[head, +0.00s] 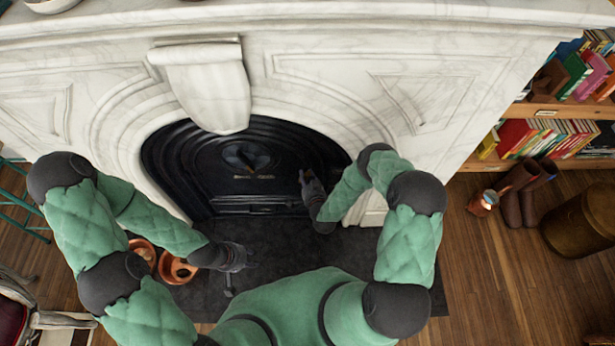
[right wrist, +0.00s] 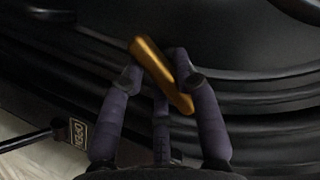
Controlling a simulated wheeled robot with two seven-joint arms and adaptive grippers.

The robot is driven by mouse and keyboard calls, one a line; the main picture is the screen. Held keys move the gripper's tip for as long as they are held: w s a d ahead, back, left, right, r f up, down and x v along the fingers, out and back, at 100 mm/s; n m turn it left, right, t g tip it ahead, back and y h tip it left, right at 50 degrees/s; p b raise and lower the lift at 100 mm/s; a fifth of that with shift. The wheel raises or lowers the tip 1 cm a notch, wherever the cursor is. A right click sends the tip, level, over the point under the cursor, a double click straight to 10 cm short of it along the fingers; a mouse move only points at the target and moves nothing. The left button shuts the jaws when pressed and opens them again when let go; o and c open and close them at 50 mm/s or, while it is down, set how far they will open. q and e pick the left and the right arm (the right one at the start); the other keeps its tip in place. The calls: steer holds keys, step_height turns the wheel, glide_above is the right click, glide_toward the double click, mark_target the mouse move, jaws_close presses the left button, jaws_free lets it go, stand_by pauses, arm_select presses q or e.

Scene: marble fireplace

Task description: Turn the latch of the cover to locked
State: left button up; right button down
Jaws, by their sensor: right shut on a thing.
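The black cover (head: 215,165) fills the arched opening of the marble fireplace. Its brass latch (right wrist: 160,73) shows in the right wrist view as a short bar slanting from upper left to lower right. My right gripper (head: 305,176) is at the right side of the cover. In the right wrist view my right gripper (right wrist: 160,80) is shut on the latch, with fingers on both sides of it. In the head view the latch is hidden by the gripper. My left gripper (head: 243,258) hangs low over the dark hearth, away from the cover; its fingers are too small to read.
Copper-coloured pots (head: 177,268) stand on the hearth (head: 270,258) by my left forearm. The marble surround (head: 330,140) curves close to my right forearm. A small lettered plate (right wrist: 79,132) shows at left in the right wrist view. Bookshelves (head: 550,110) stand far right.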

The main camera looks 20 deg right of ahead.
arm_select(q)
steer(key=shift+a, duration=0.1)
arm_select(e)
steer(key=shift+w+a+r, duration=0.2)
steer(key=shift+a+r, duration=0.05)
steer(key=c, duration=1.1)
jaws_free()
steer(key=shift+c, duration=0.2)
steer(key=shift+o, duration=0.5)
steer(key=shift+a+f, duration=0.1)
steer(key=shift+a, duration=0.05)
arm_select(q)
steer(key=shift+a, duration=0.1)
arm_select(e)
steer(key=shift+s, duration=0.1)
steer(key=shift+s, duration=0.1)
steer(key=shift+s+d, duration=0.2)
steer(key=shift+s, duration=0.05)
arm_select(q)
steer(key=shift+w+f, duration=0.15)
steer(key=shift+w, duration=0.1)
arm_select(e)
steer(key=v, duration=1.1)
steer(key=shift+s, duration=0.2)
steer(key=shift+a, duration=0.1)
